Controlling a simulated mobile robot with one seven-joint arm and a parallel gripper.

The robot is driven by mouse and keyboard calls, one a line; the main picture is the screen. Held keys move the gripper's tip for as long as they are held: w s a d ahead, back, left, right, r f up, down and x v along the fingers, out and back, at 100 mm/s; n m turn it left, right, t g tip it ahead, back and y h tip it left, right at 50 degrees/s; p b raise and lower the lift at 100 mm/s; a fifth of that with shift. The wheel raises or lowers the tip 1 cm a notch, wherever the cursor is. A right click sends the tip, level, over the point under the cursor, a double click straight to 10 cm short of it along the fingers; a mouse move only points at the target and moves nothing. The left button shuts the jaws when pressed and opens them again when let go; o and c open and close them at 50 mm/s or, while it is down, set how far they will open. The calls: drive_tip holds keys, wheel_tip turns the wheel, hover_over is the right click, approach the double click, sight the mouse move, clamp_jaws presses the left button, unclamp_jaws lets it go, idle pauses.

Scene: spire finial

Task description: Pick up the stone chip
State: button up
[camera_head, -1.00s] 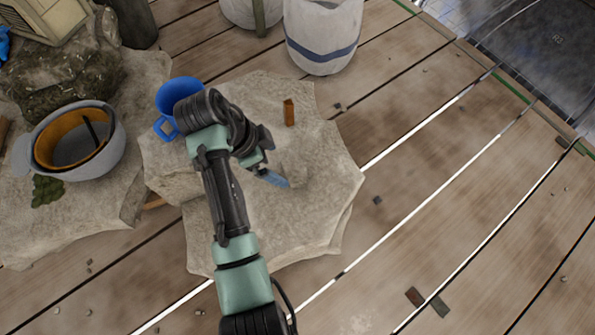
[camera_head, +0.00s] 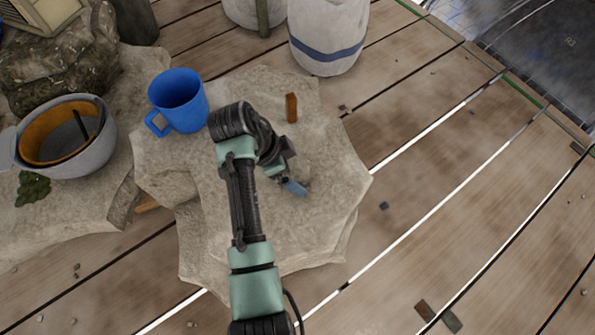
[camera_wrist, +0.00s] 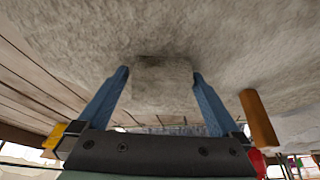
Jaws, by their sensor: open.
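The stone chip (camera_wrist: 162,85) is a grey-brown, roughly square block that blends with the pale stone slab (camera_head: 240,225) it rests on. In the wrist view it sits between the two blue fingers of my gripper (camera_wrist: 161,75), with a small gap on either side, wider on the left. My gripper is open and low over the slab. In the head view my gripper (camera_head: 296,187) is over the right part of the slab. The chip is hard to make out there against the same-coloured stone.
A blue mug (camera_head: 179,100) and an upright orange-brown piece (camera_head: 291,107) stand on the same slab. A grey bowl (camera_head: 95,150) sits on rock to the left. A white bucket (camera_head: 328,35) stands behind. Plank floor (camera_head: 450,200) to the right is mostly clear.

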drive_tip(key=shift+r, duration=0.1)
drive_tip(key=c, duration=1.4)
drive_tip(key=shift+r, duration=0.1)
